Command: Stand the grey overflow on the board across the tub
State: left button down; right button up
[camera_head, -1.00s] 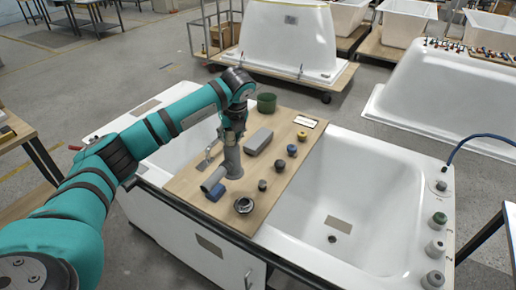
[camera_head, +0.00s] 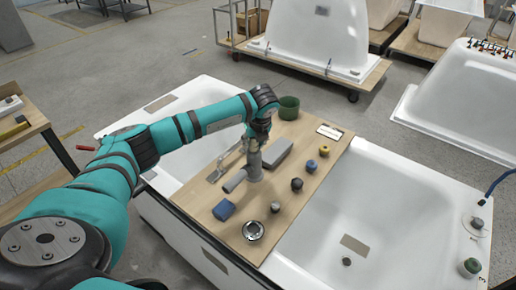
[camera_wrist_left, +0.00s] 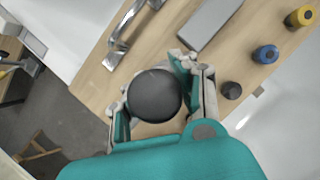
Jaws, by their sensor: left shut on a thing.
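The grey overflow (camera_head: 253,165), an upright pipe with a side branch (camera_head: 236,181) pointing to the lower left, is over the wooden board (camera_head: 208,202) across the white tub (camera_head: 372,205). My left gripper (camera_head: 256,143) is shut on its upper end. In the left wrist view the overflow's dark round top (camera_wrist_left: 155,95) sits between the two fingers and hides its lower part. I cannot tell whether its foot touches the board. My right gripper is not in view.
Bare board lies around the overflow's foot.

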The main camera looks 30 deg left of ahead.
aim_at(255, 151)
pick_arm(q)
notch_tip(255, 151, down, 3)
jog(key=shift+p, duration=0.55)
jog(key=shift+w+f, duration=0.15)
jog(key=shift+f, duration=0.7)
jog(key=c, duration=1.5)
grip_release()
jog(key=o, duration=0.5)
jog(key=shift+d+r, duration=0.1)
jog(key=shift+r, duration=0.1)
jog(key=shift+b+v, duration=2.1)
jog(key=shift+v, duration=3.75)
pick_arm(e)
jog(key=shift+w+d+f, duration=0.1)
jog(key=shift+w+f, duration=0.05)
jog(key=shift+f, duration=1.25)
